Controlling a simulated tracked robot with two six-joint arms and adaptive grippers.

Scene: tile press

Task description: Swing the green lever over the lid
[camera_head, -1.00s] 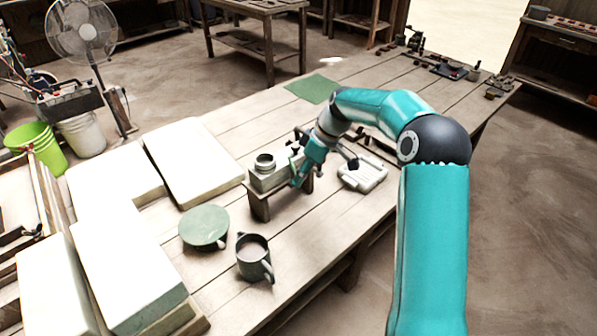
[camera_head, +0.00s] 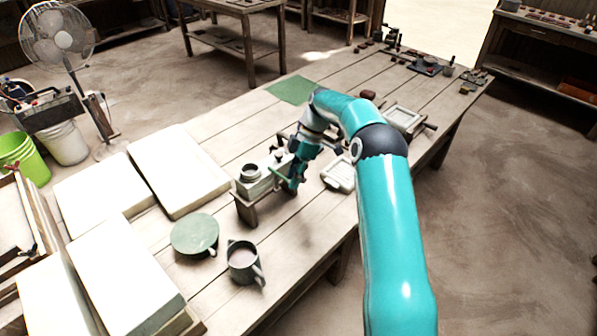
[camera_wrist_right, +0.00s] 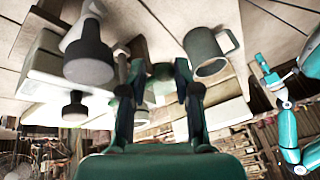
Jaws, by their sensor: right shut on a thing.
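The press (camera_head: 248,188), a pale box with a dark round collar on top, stands on a small wooden stand on the table. The green lever (camera_head: 279,174) is a thin bar at its right side. My right gripper (camera_head: 290,186) is at that side of the press, shut on the lever. In the right wrist view my right gripper's dark fingers (camera_wrist_right: 158,92) reach forward; the lever is hard to make out between them. The lid is hard to tell from the press body. Teal arm parts at the right edge of the wrist view look like my left gripper (camera_wrist_right: 268,74); its fingers are unclear.
Large white slabs (camera_head: 178,170) lie to the left. A white tray (camera_head: 338,174) sits close right of the gripper. A green mat (camera_head: 292,89) lies behind, with bare table around it.

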